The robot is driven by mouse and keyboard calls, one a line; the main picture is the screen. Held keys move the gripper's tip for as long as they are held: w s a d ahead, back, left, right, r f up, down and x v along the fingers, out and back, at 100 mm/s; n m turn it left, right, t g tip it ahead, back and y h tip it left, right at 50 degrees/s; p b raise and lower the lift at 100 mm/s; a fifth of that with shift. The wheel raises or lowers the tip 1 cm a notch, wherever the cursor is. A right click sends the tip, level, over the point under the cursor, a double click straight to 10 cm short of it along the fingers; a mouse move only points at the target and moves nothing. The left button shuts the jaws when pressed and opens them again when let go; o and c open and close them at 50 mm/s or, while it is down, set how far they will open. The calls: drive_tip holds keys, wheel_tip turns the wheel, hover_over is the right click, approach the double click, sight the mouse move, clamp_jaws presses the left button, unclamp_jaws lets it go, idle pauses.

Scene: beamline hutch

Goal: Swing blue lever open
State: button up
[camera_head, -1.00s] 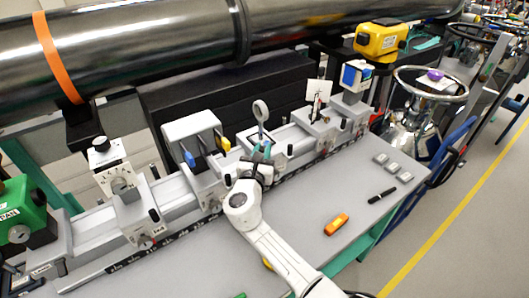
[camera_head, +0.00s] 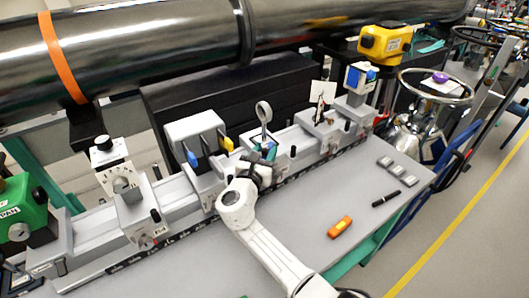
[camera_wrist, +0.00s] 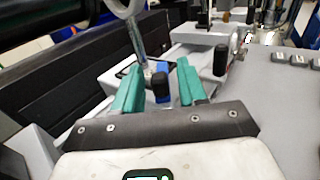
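In the wrist view, a small blue piece (camera_wrist: 165,97) with a black peg in front of it (camera_wrist: 160,80) stands between my gripper's two teal fingers; it looks like a lever on the lens carriage. My gripper (camera_wrist: 160,86) is open, with a gap on each side of the peg. In the head view, my gripper (camera_head: 264,157) is low in front of the round lens holder (camera_head: 263,112), and the blue piece there is hidden.
The carriages stand on a long rail (camera_head: 180,205). A dial carriage (camera_head: 122,180) is left, and a white-card carriage (camera_head: 322,95) is right. An orange tool (camera_head: 340,227), a black pen (camera_head: 386,198) and several grey blocks (camera_head: 398,172) lie on the table (camera_head: 300,215), which has free room in front.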

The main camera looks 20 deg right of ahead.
sight(264, 150)
drive_tip(key=shift+r, duration=0.35)
wheel_tip(264, 150, up, 3)
drive_tip(key=shift+f, duration=0.2)
drive_tip(key=s+r, duration=0.9)
drive_tip(key=s, duration=0.5)
drive_tip(key=shift+d+r+p, duration=0.2)
drive_tip(key=shift+r+p, duration=0.15)
drive_tip(key=shift+o, duration=0.2)
